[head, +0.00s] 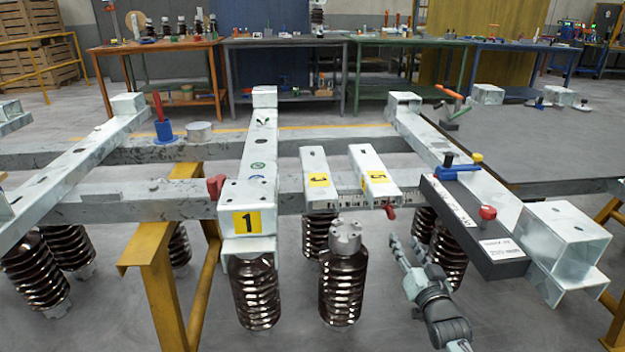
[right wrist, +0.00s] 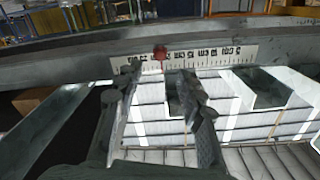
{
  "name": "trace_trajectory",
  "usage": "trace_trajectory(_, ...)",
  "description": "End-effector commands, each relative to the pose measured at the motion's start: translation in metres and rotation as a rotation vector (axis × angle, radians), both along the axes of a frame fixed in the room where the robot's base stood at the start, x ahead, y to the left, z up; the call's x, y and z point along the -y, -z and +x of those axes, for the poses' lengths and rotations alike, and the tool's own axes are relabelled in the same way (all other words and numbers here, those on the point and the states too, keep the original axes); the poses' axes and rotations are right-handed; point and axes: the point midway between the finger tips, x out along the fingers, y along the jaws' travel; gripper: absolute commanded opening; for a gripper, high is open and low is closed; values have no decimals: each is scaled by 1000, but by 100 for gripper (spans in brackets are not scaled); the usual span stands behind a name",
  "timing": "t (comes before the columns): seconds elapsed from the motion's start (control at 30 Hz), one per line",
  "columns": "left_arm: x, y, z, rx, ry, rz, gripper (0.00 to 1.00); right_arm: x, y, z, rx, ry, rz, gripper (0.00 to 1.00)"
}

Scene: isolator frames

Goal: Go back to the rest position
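My right gripper (head: 405,246) is low in the right half of the head view, in front of the metal frame and below its front rail (head: 440,193). It is right of a brown ribbed insulator (head: 341,285) and overlaps another insulator (head: 449,262) in the picture. In the right wrist view the two fingers of my right gripper (right wrist: 157,78) are spread, with nothing between them. A rail with a ruler strip (right wrist: 200,58) and a red knob (right wrist: 160,53) shows beyond the fingertips. My left gripper is in neither view.
Short beams marked 3 (head: 314,165) and 5 (head: 371,165) lie across the rails. A longer beam marked 1 (head: 259,170) is left of them. A dark box (head: 470,228) with a red knob is right of my gripper. A yellow trestle (head: 165,280) stands left.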

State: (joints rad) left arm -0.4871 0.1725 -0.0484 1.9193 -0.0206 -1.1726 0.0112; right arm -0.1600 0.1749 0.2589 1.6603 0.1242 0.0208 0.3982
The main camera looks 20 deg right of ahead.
Motion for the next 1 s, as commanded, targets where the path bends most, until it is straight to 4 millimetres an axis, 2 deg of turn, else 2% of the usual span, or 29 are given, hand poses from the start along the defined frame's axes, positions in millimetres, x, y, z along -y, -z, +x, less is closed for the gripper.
trace_trajectory(0.13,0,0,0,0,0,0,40,-5,9,-2,-35,-6,-5,39)
trace_trajectory(0.17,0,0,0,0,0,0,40,-8,16,-4,-61,-11,-9,39)
trace_trajectory(0.27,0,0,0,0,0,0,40,-28,53,-18,-213,-44,-37,39)
trace_trajectory(0.37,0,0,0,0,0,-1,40,-58,106,-49,-446,-100,-87,39)
trace_trajectory(0.4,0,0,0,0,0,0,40,-71,128,-66,-548,-127,-112,39)
trace_trajectory(0.47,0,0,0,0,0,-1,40,-89,158,-96,-700,-171,-149,39)
trace_trajectory(0.5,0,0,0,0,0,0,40,-100,175,-118,-797,-200,-173,39)
trace_trajectory(0.6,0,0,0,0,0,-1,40,-123,208,-173,-1014,-274,-229,39)
trace_trajectory(0.7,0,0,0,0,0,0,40,-138,227,-220,-1181,-336,-272,39)
trace_trajectory(0.8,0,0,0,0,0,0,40,-147,235,-252,-1290,-379,-299,39)
trace_trajectory(0.9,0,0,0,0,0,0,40,-151,239,-269,-1346,-403,-312,39)
trace_trajectory(1.0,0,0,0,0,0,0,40,-152,240,-274,-1361,-408,-316,39)
